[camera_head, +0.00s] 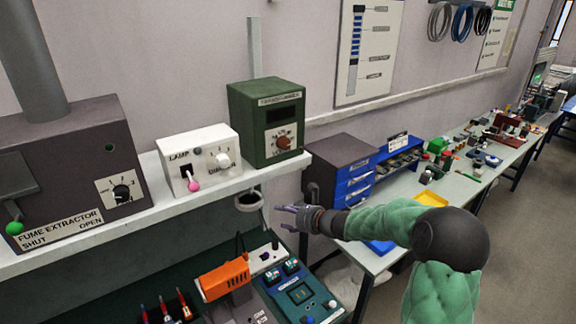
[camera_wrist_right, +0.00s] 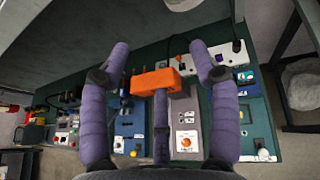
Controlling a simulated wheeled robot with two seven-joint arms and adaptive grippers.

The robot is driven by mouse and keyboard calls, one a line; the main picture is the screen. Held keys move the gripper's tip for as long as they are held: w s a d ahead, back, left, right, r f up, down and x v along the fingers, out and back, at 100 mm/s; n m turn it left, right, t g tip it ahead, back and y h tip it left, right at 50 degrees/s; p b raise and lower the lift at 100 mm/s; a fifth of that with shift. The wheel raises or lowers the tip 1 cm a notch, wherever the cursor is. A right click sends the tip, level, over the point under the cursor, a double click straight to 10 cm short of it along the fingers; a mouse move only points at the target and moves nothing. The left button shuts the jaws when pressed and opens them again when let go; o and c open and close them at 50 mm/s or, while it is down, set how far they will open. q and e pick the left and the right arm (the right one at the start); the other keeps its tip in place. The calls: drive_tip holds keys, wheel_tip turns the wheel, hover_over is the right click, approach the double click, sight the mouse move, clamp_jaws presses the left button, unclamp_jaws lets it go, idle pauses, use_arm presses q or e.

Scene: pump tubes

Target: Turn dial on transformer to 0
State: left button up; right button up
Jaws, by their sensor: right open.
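The transformer (camera_head: 262,122) is a dark green box at the right end of the white shelf in the head view. Its front has a dark display and a brown-red round dial (camera_head: 284,141) on a light plate. The dial's exact setting is too small to read. My right gripper (camera_head: 286,217) is open and empty, below and slightly right of the transformer, clear of the dial. In the right wrist view its purple fingers (camera_wrist_right: 164,78) are spread above the lower bench, with nothing between them at close range. The transformer is not recognisable in that view. My left gripper is not in view.
A white lamp dimmer box (camera_head: 199,160) and a grey fume extractor (camera_head: 70,165) stand left of the transformer on the shelf (camera_head: 110,232). An orange tool (camera_head: 224,277) is on the lower bench. A blue drawer cabinet (camera_head: 345,170) stands to the right.

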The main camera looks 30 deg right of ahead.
sight(286, 147)
drive_tip(key=d+r+m+t+h, duration=0.1)
drive_tip(key=d+r+m+t, duration=0.25)
drive_tip(key=r, duration=0.55)
drive_tip(key=d+r+m+t+h, duration=0.15)
drive_tip(key=d+r, duration=0.25)
drive_tip(key=r, duration=0.4)
drive_tip(key=w+p, duration=0.1)
drive_tip(key=w, duration=0.2)
drive_tip(key=w+p, duration=0.1)
drive_tip(key=w, duration=0.3)
drive_tip(key=w+p, duration=0.1)
drive_tip(key=w, duration=0.3)
drive_tip(key=shift+w+a, duration=0.2)
drive_tip(key=shift+a, duration=0.2)
drive_tip(key=shift+f+y, duration=0.1)
drive_tip(key=shift+y, duration=0.15)
drive_tip(key=c, duration=1.1)
